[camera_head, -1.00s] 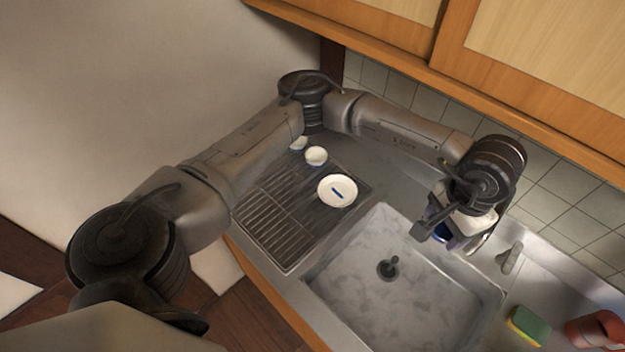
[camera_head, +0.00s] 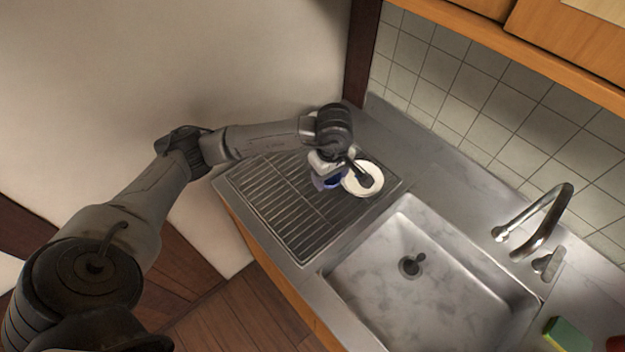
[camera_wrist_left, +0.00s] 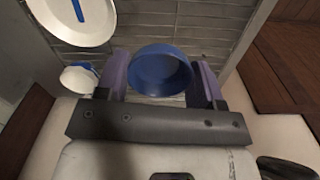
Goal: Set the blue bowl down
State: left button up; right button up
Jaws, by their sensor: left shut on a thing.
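The blue bowl (camera_wrist_left: 161,72) sits between the purple fingers of my left gripper (camera_wrist_left: 160,82) in the left wrist view, and the gripper is shut on it. In the head view my left gripper (camera_head: 338,178) is over the drying rack (camera_head: 280,205), beside a white plate (camera_head: 372,181). Only a small part of the blue bowl (camera_head: 322,181) shows there, mostly hidden by the gripper. I cannot tell whether the bowl touches the rack. My right gripper is not in view.
The white plate with a blue mark also shows in the left wrist view (camera_wrist_left: 98,25), near a small white bowl (camera_wrist_left: 80,80). The sink (camera_head: 440,290) and faucet (camera_head: 548,215) are on the right. The front-left part of the rack is clear.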

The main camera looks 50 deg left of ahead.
pick_arm(q)
jog(key=a+f+n, duration=0.1)
jog(key=s+a+f, duration=0.1)
jog(key=shift+s+a+f+n, duration=0.1)
jog(key=shift+s+a+n, duration=0.1)
jog(key=shift+a+n, duration=0.15)
send_over(282, 198)
notch_tip(282, 198, down, 6)
jog(key=shift+f, duration=0.15)
jog(key=shift+d+f, duration=0.1)
jog(key=shift+f, duration=1.95)
jog(key=shift+f, duration=0.2)
jog(key=o, duration=1)
jog(key=shift+r, duration=0.1)
